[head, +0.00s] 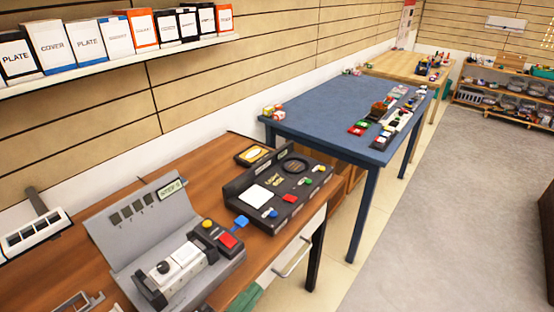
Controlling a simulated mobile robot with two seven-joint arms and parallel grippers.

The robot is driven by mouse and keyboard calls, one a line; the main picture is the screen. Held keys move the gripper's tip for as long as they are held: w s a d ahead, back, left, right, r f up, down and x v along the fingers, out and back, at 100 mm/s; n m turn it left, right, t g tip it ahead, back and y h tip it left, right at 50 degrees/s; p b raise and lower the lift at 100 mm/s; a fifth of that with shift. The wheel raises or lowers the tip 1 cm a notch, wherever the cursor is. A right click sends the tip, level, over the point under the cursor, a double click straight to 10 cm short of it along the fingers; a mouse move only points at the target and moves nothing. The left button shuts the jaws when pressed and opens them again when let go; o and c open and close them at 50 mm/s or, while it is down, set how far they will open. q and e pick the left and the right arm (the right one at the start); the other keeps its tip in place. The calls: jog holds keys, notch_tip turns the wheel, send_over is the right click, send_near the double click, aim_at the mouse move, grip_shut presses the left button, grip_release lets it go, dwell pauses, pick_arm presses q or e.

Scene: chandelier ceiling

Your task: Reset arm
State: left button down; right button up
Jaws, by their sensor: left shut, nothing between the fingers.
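The rest of the left arm is out of the picture. My right gripper is not in view.
A black console (275,205) with coloured buttons stands beyond the grey device. A white slotted unit (35,232) is at the left. A blue table (325,105) with small items is farther back. A shelf of boxes (110,62) hangs above. Grey floor (450,200) is clear at right.

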pick_arm(q)
jog(key=s+a+f+n+y, duration=0.3)
jog(key=a+f+n+y, duration=0.4)
jog(key=f, duration=0.3)
jog(key=s+a+f+n+g+y, duration=0.2)
jog(key=s+a+f+n+g, duration=0.1)
jog(key=s+f, duration=0.4)
jog(key=s+a+f+n+g+y, duration=0.3)
jog(key=s+a+f+n+g, duration=0.1)
jog(key=s+f+n, duration=0.3)
jog(key=shift+s+a+f, duration=0.55)
jog(key=shift+s+f, duration=0.1)
jog(key=shift+s, duration=0.35)
